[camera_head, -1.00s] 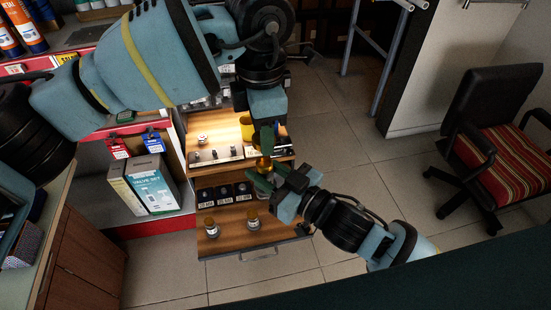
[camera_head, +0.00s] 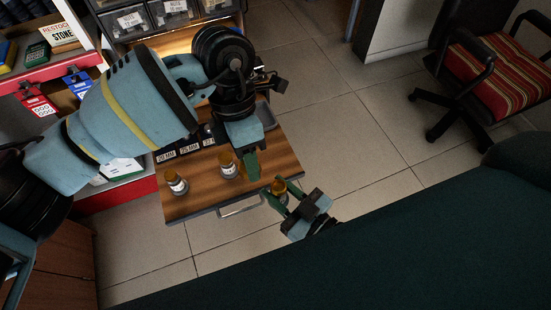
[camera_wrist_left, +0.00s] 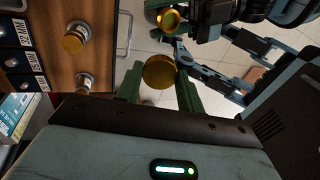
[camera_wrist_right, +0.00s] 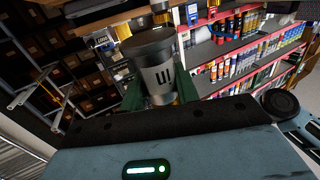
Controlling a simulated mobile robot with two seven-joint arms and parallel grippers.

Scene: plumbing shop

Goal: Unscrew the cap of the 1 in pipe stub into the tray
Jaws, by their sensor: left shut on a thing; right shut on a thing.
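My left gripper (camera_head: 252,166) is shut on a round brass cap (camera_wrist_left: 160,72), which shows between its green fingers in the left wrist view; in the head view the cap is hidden. My right gripper (camera_head: 278,192) is shut on a steel pipe stub (camera_wrist_right: 157,78) with three dark marks. The stub's brass end (camera_wrist_left: 168,18) shows as an open ring, apart from the cap. Both grippers are close together at the front right of the wooden bench (camera_head: 272,160). A grey tray (camera_head: 265,114) is on the bench behind my left gripper, partly hidden.
Two other capped stubs (camera_head: 176,182) (camera_head: 228,167) stand on the bench, left of my left gripper. Labelled dark holders (camera_head: 180,150) are behind them. Drawer bins (camera_head: 170,10) rise at the back. Tiled floor to the right is free up to an office chair (camera_head: 490,70).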

